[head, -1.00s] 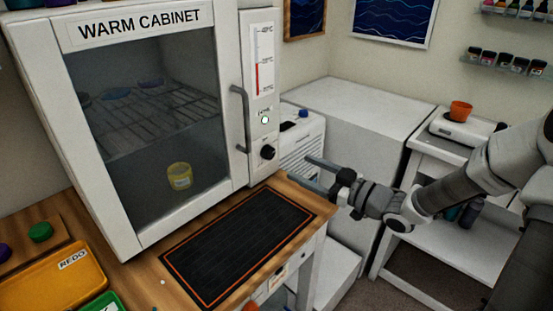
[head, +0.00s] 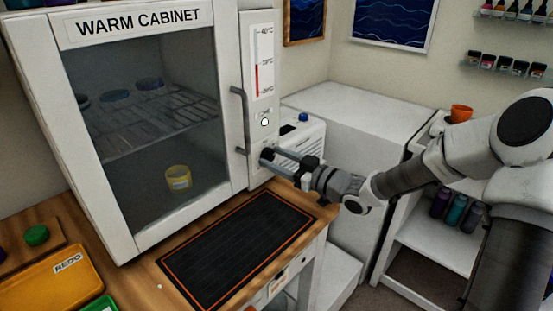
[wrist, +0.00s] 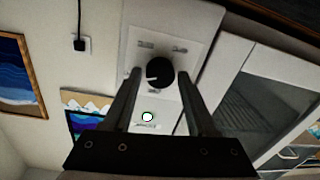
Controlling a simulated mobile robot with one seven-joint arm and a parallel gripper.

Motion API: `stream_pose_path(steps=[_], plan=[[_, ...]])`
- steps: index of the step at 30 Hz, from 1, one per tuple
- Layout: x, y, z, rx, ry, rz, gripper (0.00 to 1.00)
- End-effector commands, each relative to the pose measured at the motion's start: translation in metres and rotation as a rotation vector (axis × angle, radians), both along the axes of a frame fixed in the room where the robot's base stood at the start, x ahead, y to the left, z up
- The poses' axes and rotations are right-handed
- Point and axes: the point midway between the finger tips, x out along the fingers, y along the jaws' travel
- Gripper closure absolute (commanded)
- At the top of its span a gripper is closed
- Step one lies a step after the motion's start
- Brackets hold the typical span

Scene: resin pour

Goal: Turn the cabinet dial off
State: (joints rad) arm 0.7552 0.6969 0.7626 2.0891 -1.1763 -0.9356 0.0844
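The warm cabinet (head: 122,240) stands at the left with its glass door shut. Its black dial (head: 267,154) is low on the white side panel, partly hidden by my fingers in the head view. In the wrist view the dial (wrist: 159,72) shows a white pointer line toward the left; the small markings around it are unreadable. My gripper (head: 275,158) is at the panel. In the wrist view my gripper (wrist: 160,74) is open, with one finger on each side of the dial and a gap visible to each. A small white-green light (head: 264,122) sits above the dial.
The door handle (head: 241,118) is just left of the panel. A black mat (head: 238,250) lies on the wooden bench below. A white box unit (head: 305,133) stands right behind my gripper. A yellow tray (head: 50,285) is at the lower left.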

Motion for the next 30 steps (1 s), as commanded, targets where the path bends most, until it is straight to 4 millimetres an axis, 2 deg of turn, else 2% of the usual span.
stream_pose_path(steps=[1, 9, 20, 30], plan=[[-0.0001, -0.0001, 0.0, 0.0, 0.0, 0.0, 0.53], [-0.0003, -0.0002, 0.0, 0.0, 0.0, 0.0, 1.0], [-0.0006, 0.0005, -0.0009, -0.031, -0.032, 0.002, 1.0], [-0.0008, 0.001, -0.003, -0.195, -0.195, 0.002, 1.0]])
